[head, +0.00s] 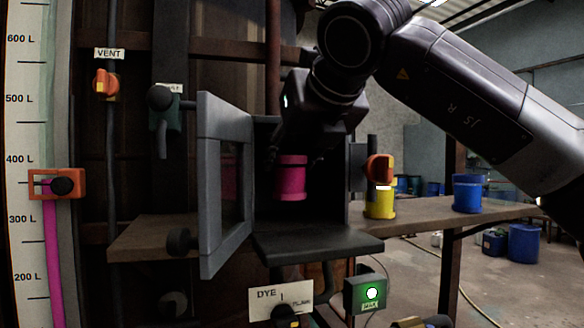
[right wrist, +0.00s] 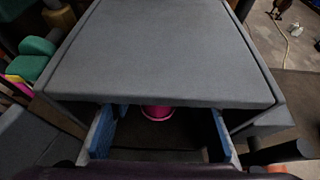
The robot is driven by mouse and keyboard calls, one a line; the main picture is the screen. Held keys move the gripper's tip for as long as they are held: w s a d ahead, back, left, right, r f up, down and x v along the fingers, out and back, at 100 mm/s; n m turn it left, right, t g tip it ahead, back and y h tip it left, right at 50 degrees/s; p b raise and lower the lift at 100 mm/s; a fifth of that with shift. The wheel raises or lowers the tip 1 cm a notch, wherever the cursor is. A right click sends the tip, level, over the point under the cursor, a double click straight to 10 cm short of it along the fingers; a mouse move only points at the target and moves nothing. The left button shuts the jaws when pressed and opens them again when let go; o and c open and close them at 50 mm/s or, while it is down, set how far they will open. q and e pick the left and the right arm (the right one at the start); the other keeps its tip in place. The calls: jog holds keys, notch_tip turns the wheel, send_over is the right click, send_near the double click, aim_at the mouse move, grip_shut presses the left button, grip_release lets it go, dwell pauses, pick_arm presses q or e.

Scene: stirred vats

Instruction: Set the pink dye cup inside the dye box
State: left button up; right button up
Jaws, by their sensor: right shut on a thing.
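The pink dye cup (head: 291,180) is upright in the opening of the dye box (head: 318,243), with dark space visible below it. How deep it is inside is hard to tell. My right gripper (head: 289,158) comes down from above and is shut on the cup; its fingers are dark against the box interior. In the right wrist view the pink cup (right wrist: 157,112) shows between the blue-padded fingers, under the box's grey top (right wrist: 165,50). The box's windowed door (head: 210,185) stands open on the left. My left gripper is not in view.
A yellow cup (head: 380,204) and a blue cup (head: 467,194) stand on the shelf (head: 430,216) to the right. An orange-handled valve (head: 381,168) is beside the box. A green-lit button box (head: 366,295) and DYE sign (head: 268,296) are below.

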aim_at(295, 174)
jog(key=shift+f+p, duration=0.45)
jog(key=shift+f, duration=1.15)
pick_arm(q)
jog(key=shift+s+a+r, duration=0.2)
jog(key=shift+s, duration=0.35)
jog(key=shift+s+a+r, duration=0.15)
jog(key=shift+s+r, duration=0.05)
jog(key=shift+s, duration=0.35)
pick_arm(e)
jog(key=shift+f, duration=0.1)
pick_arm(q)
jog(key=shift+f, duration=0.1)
pick_arm(e)
jog(key=shift+f+b, duration=0.2)
jog(key=shift+b, duration=0.1)
jog(key=o, duration=1.3)
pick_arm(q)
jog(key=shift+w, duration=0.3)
pick_arm(e)
jog(key=shift+r, duration=0.1)
